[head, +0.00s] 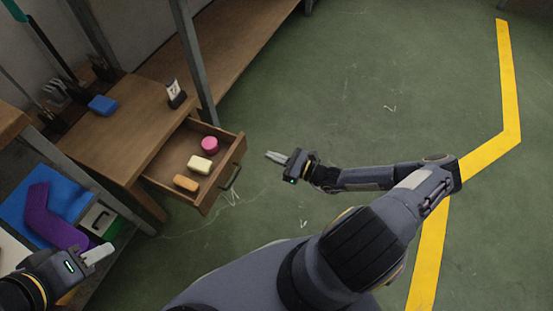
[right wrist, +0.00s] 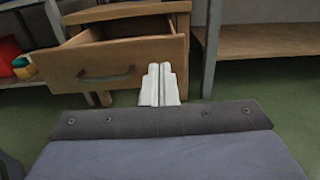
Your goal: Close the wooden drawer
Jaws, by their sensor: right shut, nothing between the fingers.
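The wooden drawer (head: 221,178) is pulled well out of the wooden cabinet (head: 137,122). In the head view it holds a pink round item (head: 209,144), a cream block (head: 199,164) and an orange block (head: 186,183). In the right wrist view the drawer front (right wrist: 125,68) with its dark handle (right wrist: 106,76) faces me. My right gripper (head: 268,156) is shut and empty, just to the right of the drawer front, apart from it in the head view. Its closed fingers also show in the right wrist view (right wrist: 160,85). My left gripper (head: 103,252) is at the lower left, away from the drawer; its finger gap is unclear.
A blue block (head: 102,105) and a small black-and-white stand (head: 175,93) are on the cabinet top. A purple sock (head: 52,214) lies on a blue sheet (head: 22,206) at left. A grey metal post (head: 193,60) stands behind the drawer. Green floor is free at right.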

